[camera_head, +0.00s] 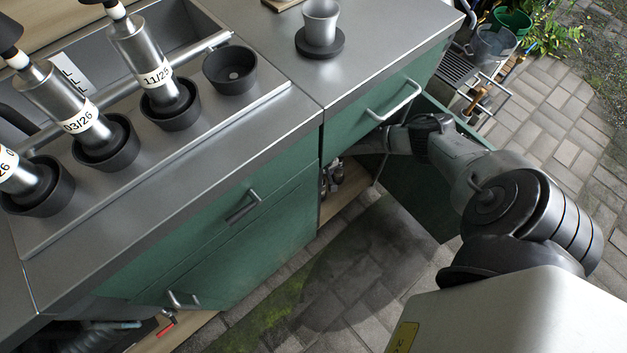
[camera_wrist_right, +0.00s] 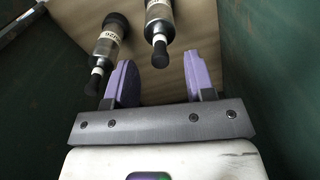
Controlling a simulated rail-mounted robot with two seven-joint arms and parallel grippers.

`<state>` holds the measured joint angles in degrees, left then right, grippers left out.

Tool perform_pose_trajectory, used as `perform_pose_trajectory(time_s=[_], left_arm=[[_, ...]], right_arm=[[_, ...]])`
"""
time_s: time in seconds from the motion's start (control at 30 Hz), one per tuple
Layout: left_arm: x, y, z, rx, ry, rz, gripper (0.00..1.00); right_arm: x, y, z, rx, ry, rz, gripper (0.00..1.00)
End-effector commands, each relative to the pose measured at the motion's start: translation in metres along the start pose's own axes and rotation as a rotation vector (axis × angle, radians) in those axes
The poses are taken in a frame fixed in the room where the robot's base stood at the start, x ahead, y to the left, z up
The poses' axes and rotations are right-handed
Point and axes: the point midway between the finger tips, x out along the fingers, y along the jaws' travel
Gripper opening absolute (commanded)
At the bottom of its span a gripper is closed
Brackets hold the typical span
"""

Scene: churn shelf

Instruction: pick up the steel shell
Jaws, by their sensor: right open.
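In the right wrist view, two steel shells with black ends and white labels are over a wooden shelf board (camera_wrist_right: 190,25): one steel shell (camera_wrist_right: 109,42) at the left, another steel shell (camera_wrist_right: 159,22) at top middle. My right gripper (camera_wrist_right: 160,62) is open, with nothing clamped. The black knob of the middle shell shows between its purple fingers; I cannot tell how far beyond them it is. The left shell's knob appears close to the left finger. In the head view my right arm reaches into the green cabinet, its gripper hidden. My left gripper is not in view.
Several labelled steel cylinders, one of them marked 11/25 (camera_head: 146,60), stand tilted in black cups on the counter. One black cup (camera_head: 231,72) is empty. A steel beaker (camera_head: 320,22) stands on a black disc. Green cabinet walls (camera_wrist_right: 285,70) flank my right gripper.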

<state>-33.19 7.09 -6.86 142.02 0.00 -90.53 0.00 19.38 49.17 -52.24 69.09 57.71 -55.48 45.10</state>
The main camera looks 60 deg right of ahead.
Motion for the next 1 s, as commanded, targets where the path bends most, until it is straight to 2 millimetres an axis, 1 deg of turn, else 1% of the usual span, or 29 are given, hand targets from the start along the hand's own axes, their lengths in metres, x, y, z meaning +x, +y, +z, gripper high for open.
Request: perform_pose_trajectory(time_s=[0.03,0.17,0.27,0.6,0.7,0.93,1.0], left_arm=[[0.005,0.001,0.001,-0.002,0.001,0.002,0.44],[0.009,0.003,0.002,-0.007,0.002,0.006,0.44],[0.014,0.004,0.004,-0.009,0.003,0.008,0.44],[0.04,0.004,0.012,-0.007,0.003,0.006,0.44],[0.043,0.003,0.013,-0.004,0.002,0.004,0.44],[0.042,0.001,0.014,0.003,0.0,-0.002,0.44],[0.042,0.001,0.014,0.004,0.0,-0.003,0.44]], right_arm=[[0.003,0.002,-0.003,0.005,-0.002,0.006,0.5],[0.008,0.004,-0.005,0.011,-0.006,0.012,0.5],[0.015,0.004,-0.004,0.011,-0.006,0.012,0.5],[0.049,0.005,-0.004,0.009,-0.005,0.012,0.5],[0.052,0.005,-0.005,0.009,-0.004,0.012,0.5],[0.051,0.005,-0.004,0.01,-0.005,0.011,0.5],[0.051,0.005,-0.004,0.01,-0.005,0.011,0.44]])
